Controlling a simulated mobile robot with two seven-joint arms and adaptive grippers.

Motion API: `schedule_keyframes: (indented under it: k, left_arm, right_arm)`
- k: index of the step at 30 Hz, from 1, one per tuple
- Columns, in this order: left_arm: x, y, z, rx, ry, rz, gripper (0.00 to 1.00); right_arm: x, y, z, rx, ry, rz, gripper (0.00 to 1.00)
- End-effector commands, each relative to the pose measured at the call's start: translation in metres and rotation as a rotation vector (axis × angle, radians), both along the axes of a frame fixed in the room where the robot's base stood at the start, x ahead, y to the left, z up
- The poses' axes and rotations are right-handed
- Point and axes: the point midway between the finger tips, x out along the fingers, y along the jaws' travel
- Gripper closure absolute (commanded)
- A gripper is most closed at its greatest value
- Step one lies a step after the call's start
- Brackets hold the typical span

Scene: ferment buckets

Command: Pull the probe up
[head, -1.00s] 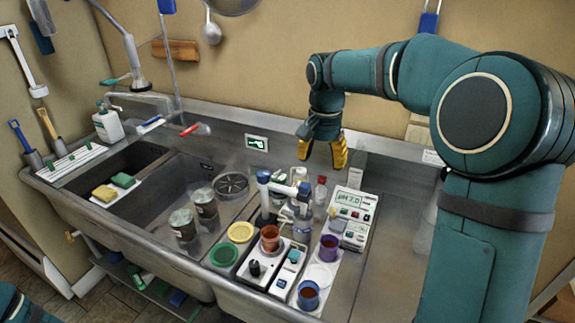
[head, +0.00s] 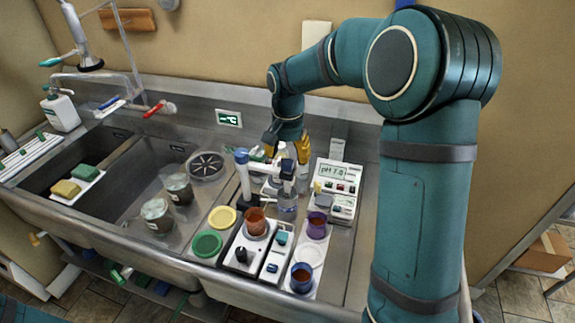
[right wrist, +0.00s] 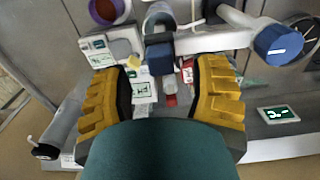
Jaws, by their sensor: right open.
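The probe (head: 288,172) has a dark blue cap and hangs from a white holder arm (head: 264,167) on a stand. Its lower end is at a clear container (head: 288,202); how deep it sits I cannot tell. In the right wrist view, the probe's blue cap (right wrist: 159,58) lies ahead of the gap between my yellow fingers. My right gripper (head: 287,148) is open, just behind and above the probe in the head view. In the right wrist view my right gripper (right wrist: 163,88) shows no object clamped between its fingers. My left gripper is not in view.
A pH meter (head: 333,176) reading 7.0 stands to the right. Bottles stand close behind the probe.

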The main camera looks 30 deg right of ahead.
Motion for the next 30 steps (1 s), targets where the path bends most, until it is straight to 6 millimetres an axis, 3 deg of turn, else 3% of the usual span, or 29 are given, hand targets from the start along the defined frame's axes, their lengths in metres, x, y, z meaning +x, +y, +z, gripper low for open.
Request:
schedule_keyframes:
  k: [7, 19, 24, 30]
  left_arm:
    - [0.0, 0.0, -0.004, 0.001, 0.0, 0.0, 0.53]
    - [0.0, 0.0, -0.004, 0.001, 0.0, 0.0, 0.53]
    - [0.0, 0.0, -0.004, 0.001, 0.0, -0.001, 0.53]
    - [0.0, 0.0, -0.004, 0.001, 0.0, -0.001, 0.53]
  right_arm:
    - [0.0, 0.0, -0.029, -0.001, 0.001, 0.0, 0.4]
    - [0.0, 0.0, -0.033, -0.001, -0.001, 0.001, 0.42]
    - [0.0, 0.0, -0.033, -0.001, -0.001, 0.0, 1.0]
    - [0.0, 0.0, -0.033, 0.0, 0.0, 0.001, 1.0]
